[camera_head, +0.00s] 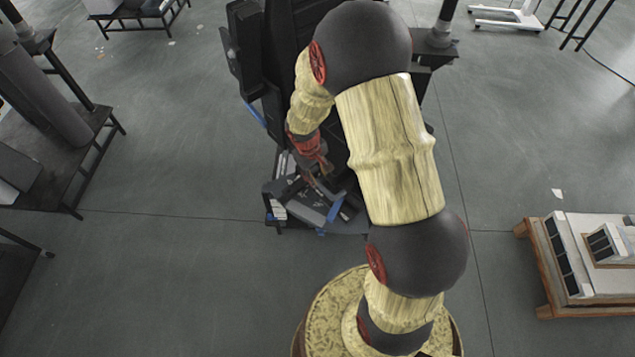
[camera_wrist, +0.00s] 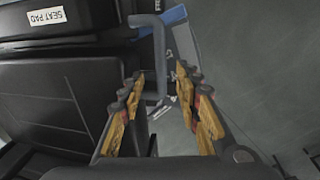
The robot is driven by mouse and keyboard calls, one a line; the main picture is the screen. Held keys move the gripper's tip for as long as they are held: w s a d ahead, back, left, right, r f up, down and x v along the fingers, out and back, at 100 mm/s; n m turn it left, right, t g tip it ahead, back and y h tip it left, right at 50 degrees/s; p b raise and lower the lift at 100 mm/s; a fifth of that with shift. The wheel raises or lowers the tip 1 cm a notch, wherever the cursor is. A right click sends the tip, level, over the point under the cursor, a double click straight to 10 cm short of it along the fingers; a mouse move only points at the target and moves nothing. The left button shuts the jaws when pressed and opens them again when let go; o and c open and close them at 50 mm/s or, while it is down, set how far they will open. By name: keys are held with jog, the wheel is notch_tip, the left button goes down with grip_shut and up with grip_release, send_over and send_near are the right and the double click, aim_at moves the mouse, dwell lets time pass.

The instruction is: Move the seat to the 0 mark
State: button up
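A black part labelled "SEAT PAD" (camera_wrist: 47,17) is at the upper left of the wrist view, with a ribbed black panel (camera_wrist: 45,105) below it. A grey bent handle (camera_wrist: 159,60) stands between the fingers of my gripper (camera_wrist: 157,82), with gaps visible on both sides. My gripper is open. In the head view my gripper (camera_head: 322,172) is low beside the tall black column unit (camera_head: 290,30), over its base, and my arm hides part of it. Small markings near the handle are too blurred to read, and I cannot make out a 0 mark.
A grey and blue part (camera_head: 310,205) lies at the column's foot. A dark bench (camera_head: 60,150) stands at the left, and a wooden pallet with white units (camera_head: 580,260) at the right.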

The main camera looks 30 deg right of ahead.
aim_at(320, 185)
jog(key=f, duration=0.2)
jog(key=d+f+b, duration=0.1)
jog(key=f, duration=0.4)
jog(key=shift+w+d+b, duration=0.15)
jog(key=shift+w+b, duration=0.05)
jog(key=shift+b, duration=0.15)
jog(key=shift+c, duration=0.6)
grip_shut()
